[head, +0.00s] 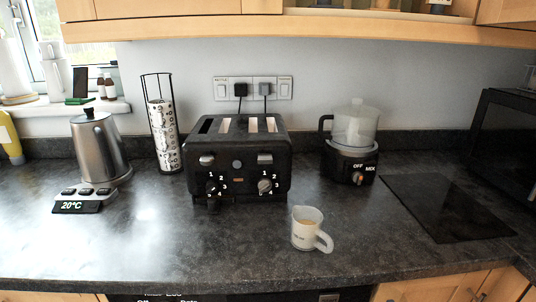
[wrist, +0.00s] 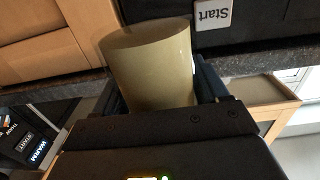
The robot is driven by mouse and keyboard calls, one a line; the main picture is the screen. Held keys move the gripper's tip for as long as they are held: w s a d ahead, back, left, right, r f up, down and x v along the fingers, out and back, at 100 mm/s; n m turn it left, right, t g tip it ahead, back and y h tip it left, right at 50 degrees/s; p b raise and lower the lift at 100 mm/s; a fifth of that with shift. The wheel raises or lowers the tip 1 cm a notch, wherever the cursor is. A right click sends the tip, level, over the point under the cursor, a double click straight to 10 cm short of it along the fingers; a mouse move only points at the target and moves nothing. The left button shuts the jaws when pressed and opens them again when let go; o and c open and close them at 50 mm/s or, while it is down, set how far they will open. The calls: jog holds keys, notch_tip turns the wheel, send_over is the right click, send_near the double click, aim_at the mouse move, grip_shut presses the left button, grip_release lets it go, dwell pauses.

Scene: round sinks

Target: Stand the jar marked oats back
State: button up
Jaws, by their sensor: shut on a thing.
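A plain beige cylinder (wrist: 150,55), likely a jar, sits between the dark fingers of my gripper (wrist: 160,78) in the wrist view. The gripper is shut on it. I see no writing on the side that shows, so I cannot tell if it is marked oats. My gripper does not show in the head view. No jar with a readable oats mark shows there.
A wooden wall cabinet (head: 180,10) hangs above.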

jog(key=shift+a+f, duration=0.15)
jog(key=shift+f, duration=0.3)
notch_tip(320, 180, down, 10)
jog(key=s, duration=0.2)
